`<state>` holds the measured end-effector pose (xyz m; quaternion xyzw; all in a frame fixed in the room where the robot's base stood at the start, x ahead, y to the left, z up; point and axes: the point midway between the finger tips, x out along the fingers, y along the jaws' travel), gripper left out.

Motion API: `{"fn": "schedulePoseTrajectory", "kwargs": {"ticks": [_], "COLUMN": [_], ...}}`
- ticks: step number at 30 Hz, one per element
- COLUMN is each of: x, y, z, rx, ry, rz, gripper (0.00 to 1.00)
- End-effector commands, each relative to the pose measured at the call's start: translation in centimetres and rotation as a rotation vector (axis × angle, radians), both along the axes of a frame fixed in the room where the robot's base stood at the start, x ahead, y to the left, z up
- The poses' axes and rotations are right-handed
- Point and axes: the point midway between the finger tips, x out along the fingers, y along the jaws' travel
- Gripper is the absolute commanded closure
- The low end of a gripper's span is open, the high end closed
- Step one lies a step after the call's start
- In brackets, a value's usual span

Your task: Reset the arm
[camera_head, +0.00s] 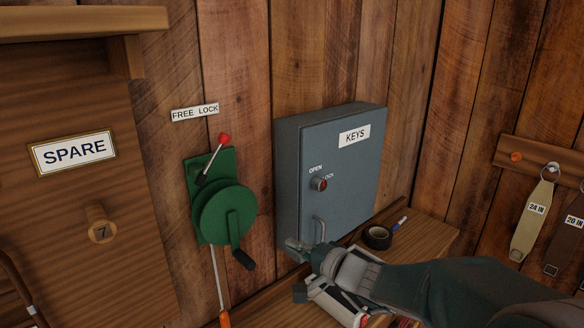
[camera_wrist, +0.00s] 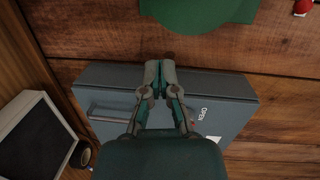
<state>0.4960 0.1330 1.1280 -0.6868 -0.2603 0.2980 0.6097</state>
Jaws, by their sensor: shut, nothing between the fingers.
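My gripper (camera_head: 300,246) is at the lower left front of the grey key cabinet in the head view, in front of its lower part. In the wrist view my gripper (camera_wrist: 158,92) is shut with its fingertips together and nothing between them. My arm reaches in from the lower right of the head view. The grey cabinet (camera_head: 350,190) is labelled KEYS; its door looks closed. It has a red knob (camera_head: 318,184) between OPEN and LOCK marks and a bar handle (camera_head: 320,228). The cabinet also shows behind my fingers in the wrist view (camera_wrist: 225,92).
A green winch (camera_head: 225,212) with a crank and red-tipped lever is on the wall left of the cabinet. Black tape (camera_head: 377,237) and a blue-capped marker (camera_head: 399,225) lie on the wooden shelf (camera_head: 432,238). Straps (camera_head: 533,220) hang at right. A SPARE board (camera_head: 75,152) is at left.

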Motion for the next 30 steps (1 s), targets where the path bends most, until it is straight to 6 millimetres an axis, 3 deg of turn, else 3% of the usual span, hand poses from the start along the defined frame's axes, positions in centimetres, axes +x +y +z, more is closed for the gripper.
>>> {"fn": "schedulePoseTrajectory", "kwargs": {"ticks": [6, 14, 21, 30], "x": [-6.8, -14.1, -19.2, -23.3], "y": [2.1, 1.2, -2.6, -9.6], "z": [0.6, -0.7, -2.4, -2.9], "rx": [-0.204, -0.511, -0.838, -1.258], "ry": [0.036, 0.101, 0.161, 0.205], "rz": [0.216, 0.373, 0.404, 0.292], "gripper": [1.00, 1.00, 1.00, 1.00]}}
